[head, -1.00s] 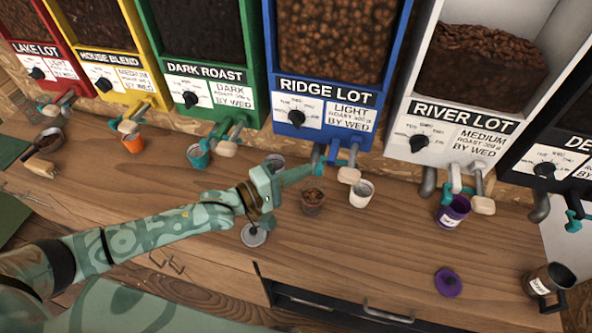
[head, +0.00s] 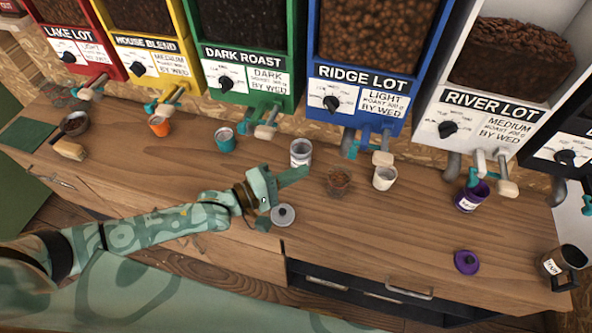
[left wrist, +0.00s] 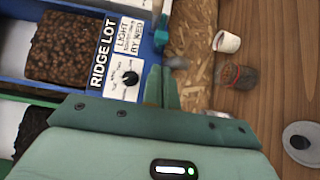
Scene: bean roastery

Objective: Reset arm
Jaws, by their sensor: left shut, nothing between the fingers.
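My left gripper (head: 292,176) reaches in from the left over the wooden counter, shut and empty. My right gripper is not in view.
A grey lid (head: 283,215) lies just below my left wrist. A white cup (head: 384,178), teal cup (head: 225,139), orange cup (head: 159,126) and purple cup (head: 472,197) stand along the dispensers.

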